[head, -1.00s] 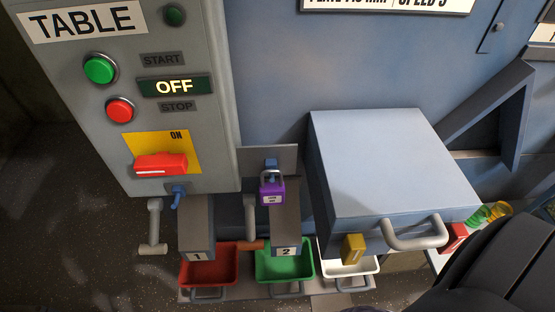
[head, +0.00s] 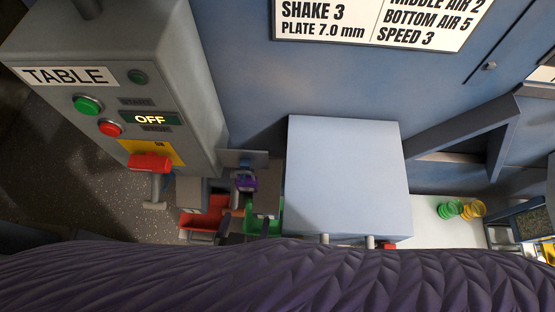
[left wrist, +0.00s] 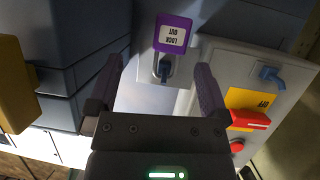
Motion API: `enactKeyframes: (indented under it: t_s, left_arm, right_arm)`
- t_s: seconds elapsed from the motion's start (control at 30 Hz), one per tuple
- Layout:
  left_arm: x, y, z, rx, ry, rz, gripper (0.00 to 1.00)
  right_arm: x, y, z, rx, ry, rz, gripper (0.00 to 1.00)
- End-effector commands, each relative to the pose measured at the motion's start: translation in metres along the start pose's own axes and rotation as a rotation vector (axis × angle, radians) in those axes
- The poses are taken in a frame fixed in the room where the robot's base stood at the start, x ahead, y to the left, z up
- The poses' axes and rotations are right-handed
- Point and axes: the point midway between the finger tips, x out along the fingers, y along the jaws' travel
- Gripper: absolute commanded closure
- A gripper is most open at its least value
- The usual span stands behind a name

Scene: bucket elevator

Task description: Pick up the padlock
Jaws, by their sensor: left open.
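The purple padlock (head: 246,181) hangs on a grey plate beside the control cabinet in the head view. In the left wrist view the padlock (left wrist: 173,33) appears upside down, with a white "LOCK OUT" label, and a blue fitting (left wrist: 165,69) shows at its shackle. My left gripper (left wrist: 157,88) is open, its two fingers spread to either side in the wrist view. The padlock lies beyond the fingertips, apart from them, and nothing is between the fingers. In the head view my dark arm fills the bottom. My right gripper is not in view.
The table control cabinet (head: 175,75) with a red switch handle (head: 149,162) stands left of the padlock. A big blue-grey box (head: 345,175) stands right of it. A red bin (head: 200,222) and a partly hidden green bin sit below. Coiled springs (head: 460,209) lie farther right.

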Motion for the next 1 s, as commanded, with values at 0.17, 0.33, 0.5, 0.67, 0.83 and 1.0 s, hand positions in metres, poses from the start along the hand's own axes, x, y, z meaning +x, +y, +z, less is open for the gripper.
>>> enactKeyframes:
  t_s: [0.17, 0.33, 0.5, 0.67, 0.83, 1.0]
  left_arm:
    - [-0.001, -0.012, -0.002, 0.006, -0.005, -0.096, 0.0]
    - [0.03, -0.015, -0.001, 0.007, -0.004, -0.098, 0.0]
    - [0.06, -0.02, -0.01, 0.007, -0.003, -0.097, 0.0]
    - [0.086, -0.022, -0.01, 0.006, -0.005, -0.095, 0.0]
    - [0.088, -0.022, -0.011, 0.006, -0.005, -0.095, 0.0]
    - [0.088, -0.022, -0.011, 0.006, -0.005, -0.095, 0.23]
  right_arm:
    - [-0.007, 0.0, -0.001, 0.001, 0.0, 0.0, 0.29]
    - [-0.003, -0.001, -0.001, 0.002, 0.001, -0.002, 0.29]
    - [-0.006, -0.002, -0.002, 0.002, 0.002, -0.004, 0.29]
    - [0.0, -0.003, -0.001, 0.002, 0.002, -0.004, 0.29]
    - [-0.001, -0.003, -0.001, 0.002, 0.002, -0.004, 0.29]
    - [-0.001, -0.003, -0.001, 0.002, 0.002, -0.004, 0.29]
